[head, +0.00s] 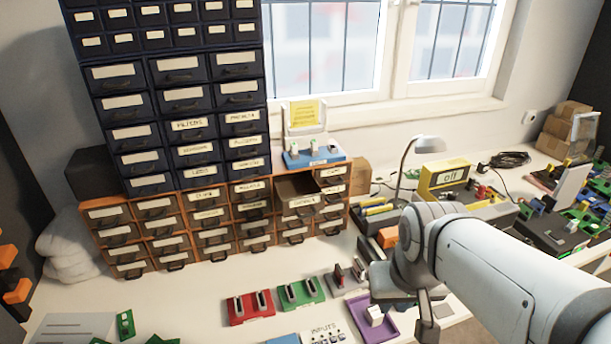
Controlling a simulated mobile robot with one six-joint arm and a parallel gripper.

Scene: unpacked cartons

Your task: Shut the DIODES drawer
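The orange-brown drawer cabinet (188,243) stands on the bench against the wall below the window. One drawer (301,202) near the right of its top row is pulled out, and its open top shows. Its label is too small to read for certain, so I cannot tell if it says DIODES. The labelled drawers around it look shut or nearly so. My gripper (426,318) hangs over the bench at the lower right, in front of and to the right of the cabinet, apart from the drawer. My arm hides part of it, and its finger opening is unclear.
Dark blue drawer units (180,100) stand on the cabinet. A red tray (250,306), a green tray (300,292) and a purple tray (372,318) lie on the bench in front. A desk lamp (428,144) and a yellow display box (445,178) stand to the right.

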